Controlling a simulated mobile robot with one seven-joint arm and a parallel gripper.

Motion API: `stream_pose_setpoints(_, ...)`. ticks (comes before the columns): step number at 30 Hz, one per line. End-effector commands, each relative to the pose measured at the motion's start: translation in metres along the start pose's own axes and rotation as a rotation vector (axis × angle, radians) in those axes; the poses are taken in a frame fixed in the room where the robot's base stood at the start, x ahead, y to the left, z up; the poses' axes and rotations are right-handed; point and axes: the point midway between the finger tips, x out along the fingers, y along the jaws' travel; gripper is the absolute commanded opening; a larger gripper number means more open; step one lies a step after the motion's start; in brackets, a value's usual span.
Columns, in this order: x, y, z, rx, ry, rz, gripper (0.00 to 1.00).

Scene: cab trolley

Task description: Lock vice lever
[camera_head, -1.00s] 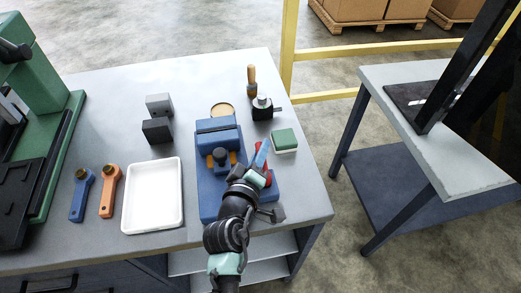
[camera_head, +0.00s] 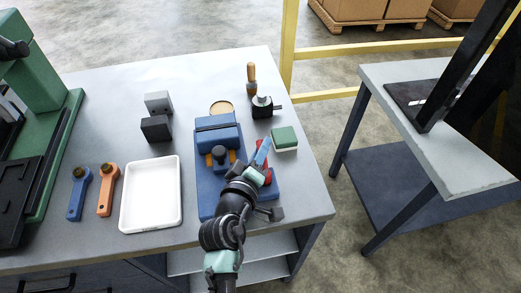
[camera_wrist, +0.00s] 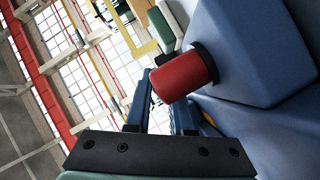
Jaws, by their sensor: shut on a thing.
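The blue vice (camera_head: 216,140) stands on the grey workbench, with its base running toward the front edge. Its red lever (camera_head: 268,176) is at the right side, partly hidden by my gripper (camera_head: 262,157). In the wrist view the lever's red cylindrical grip (camera_wrist: 184,76) sticks out from a dark collar on the blue vice body (camera_wrist: 250,50). My gripper (camera_wrist: 163,98) is shut on the red lever, with its blue fingers beside the grip. The exact contact is partly hidden behind the grip.
A white tray (camera_head: 125,222) lies left of the vice, with blue (camera_head: 78,195) and orange (camera_head: 107,192) tools beyond it. A green-topped block (camera_head: 284,137) and a wooden-handled tool (camera_head: 252,82) stand close by on the right. Dark blocks (camera_head: 156,128) stand behind the tray.

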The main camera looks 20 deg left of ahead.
Motion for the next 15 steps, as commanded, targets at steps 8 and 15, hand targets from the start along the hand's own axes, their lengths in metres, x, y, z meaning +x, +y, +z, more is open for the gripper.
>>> stream_pose_setpoints(8,0.006,-0.001,0.009,0.035,-0.124,0.085,0.0)
stream_pose_setpoints(15,0.008,0.008,0.018,0.079,-0.293,0.19,0.0)
